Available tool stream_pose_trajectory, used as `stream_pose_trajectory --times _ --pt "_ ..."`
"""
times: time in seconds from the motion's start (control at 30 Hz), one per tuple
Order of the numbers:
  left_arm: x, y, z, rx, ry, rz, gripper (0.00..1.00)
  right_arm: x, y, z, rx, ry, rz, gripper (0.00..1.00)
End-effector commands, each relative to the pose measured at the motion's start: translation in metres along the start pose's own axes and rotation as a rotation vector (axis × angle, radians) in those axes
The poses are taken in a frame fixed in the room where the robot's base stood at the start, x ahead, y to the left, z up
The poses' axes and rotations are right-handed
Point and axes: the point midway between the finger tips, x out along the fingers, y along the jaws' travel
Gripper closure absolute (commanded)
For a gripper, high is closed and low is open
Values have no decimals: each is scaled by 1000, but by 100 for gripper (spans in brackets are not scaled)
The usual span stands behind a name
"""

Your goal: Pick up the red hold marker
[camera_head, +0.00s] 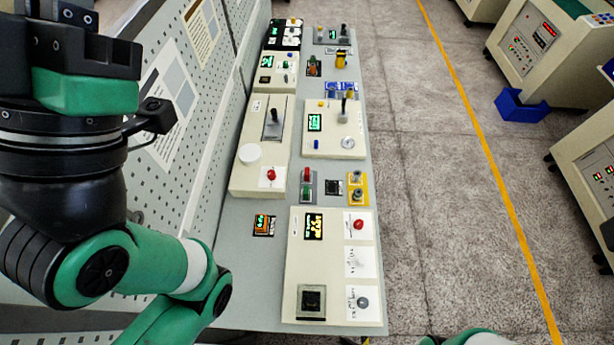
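I cannot make out a separate red hold marker among the small items on the long grey bench (250,290). Red parts that show are a red knob (271,175) on the left cream panel, a red knob (358,224) on the near cream panel, and a red button (307,174) on a small grey box. My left arm comes in from the left and runs out at the bottom edge; its gripper is outside the picture. Only a small piece of my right arm shows at the bottom edge, and its gripper is not visible.
Cream control panels with levers and displays line the bench. A pegboard wall (215,150) stands along its left side. The floor (430,180) right of the bench is open, with a yellow line (478,135). A blue bin (522,106) and cream machines (535,40) stand farther right.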

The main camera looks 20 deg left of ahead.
Motion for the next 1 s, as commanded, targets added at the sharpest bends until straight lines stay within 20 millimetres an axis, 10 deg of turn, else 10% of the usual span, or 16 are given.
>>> stream_pose_trajectory --times 0.27,0.77,1.0 --pt "0 0 0 0 0 0 100 0 0 0 0 0 0 28" --pt "0 0 0 0 0 0 14 0 0 0 0 0 0 28" --pt "0 0 0 0 0 0 12 0 0 0 0 0 0 28"
